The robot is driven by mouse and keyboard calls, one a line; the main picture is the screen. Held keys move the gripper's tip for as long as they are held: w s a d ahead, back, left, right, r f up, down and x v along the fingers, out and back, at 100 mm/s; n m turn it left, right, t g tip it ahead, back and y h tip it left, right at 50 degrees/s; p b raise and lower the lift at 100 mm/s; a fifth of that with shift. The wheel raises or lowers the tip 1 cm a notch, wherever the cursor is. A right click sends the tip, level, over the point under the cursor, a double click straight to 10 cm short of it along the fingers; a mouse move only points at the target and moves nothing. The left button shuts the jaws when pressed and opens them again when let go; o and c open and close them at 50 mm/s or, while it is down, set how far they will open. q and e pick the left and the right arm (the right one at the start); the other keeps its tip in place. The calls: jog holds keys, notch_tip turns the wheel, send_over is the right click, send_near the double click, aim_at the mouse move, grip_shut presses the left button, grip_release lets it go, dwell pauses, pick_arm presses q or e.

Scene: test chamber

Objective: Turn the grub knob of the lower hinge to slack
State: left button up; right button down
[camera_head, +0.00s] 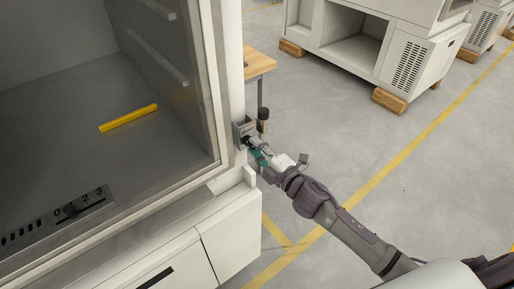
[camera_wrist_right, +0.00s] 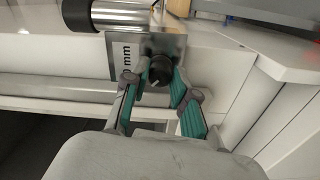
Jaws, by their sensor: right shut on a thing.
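The lower hinge is a metal bracket (camera_head: 239,130) on the chamber's front corner, and it also shows in the right wrist view as a plate with "mm" lettering (camera_wrist_right: 121,52). A dark round grub knob (camera_wrist_right: 161,68) with a white pointer line sits on it. My right gripper (camera_head: 250,146) reaches it from the lower right. In the right wrist view the green-padded fingers of my right gripper (camera_wrist_right: 156,78) are shut on the knob, one on each side. Scale marks around the knob cannot be read. My left gripper is not in view.
A metal barrel (camera_wrist_right: 120,14) with a black end (camera_wrist_right: 77,13) lies beside the plate. A wooden table (camera_head: 259,63) stands behind.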

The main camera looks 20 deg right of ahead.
jog(key=shift+n, duration=1.1)
jog(key=c, duration=0.9)
grip_release()
jog(key=v, duration=1.2)
